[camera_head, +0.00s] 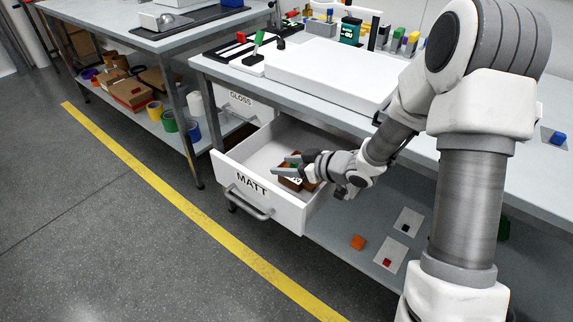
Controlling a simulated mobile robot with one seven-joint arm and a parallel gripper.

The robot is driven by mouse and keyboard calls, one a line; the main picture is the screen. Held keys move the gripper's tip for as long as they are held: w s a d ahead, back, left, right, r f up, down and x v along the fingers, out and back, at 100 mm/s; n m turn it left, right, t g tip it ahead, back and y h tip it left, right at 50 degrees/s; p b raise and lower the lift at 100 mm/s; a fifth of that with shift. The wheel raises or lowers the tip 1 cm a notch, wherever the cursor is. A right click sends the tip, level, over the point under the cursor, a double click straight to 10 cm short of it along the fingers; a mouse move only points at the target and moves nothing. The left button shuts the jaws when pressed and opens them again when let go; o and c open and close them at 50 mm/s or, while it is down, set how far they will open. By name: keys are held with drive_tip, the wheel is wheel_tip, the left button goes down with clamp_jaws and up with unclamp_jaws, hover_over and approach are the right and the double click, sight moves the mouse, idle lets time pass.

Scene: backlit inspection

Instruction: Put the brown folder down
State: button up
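A brown item (289,184) with a white label, which looks like the brown folder, shows at the open drawer marked MATT (262,199). It is small and partly hidden by my gripper. My gripper (287,163) reaches in from the right, over the drawer, with its fingers pointing left. The fingers are just above or at the brown item. I cannot tell whether they are closed on it or whether it rests on the drawer floor.
A drawer marked GLOSS (240,103) is further left under the bench. A white light panel (335,75) and several small items sit on the bench top. The lower shelf (345,220) holds small coloured blocks. The floor left of the yellow line (165,190) is clear.

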drive_tip(key=shift+r, duration=0.1)
drive_tip(key=shift+s+d+r+p, duration=0.15)
drive_tip(key=shift+d+r+p, duration=0.1)
drive_tip(key=shift+r+p, duration=0.45)
drive_tip(key=p+v, duration=0.3)
drive_tip(key=v, duration=0.8)
drive_tip(key=shift+d, duration=0.15)
drive_tip(key=shift+s, duration=0.1)
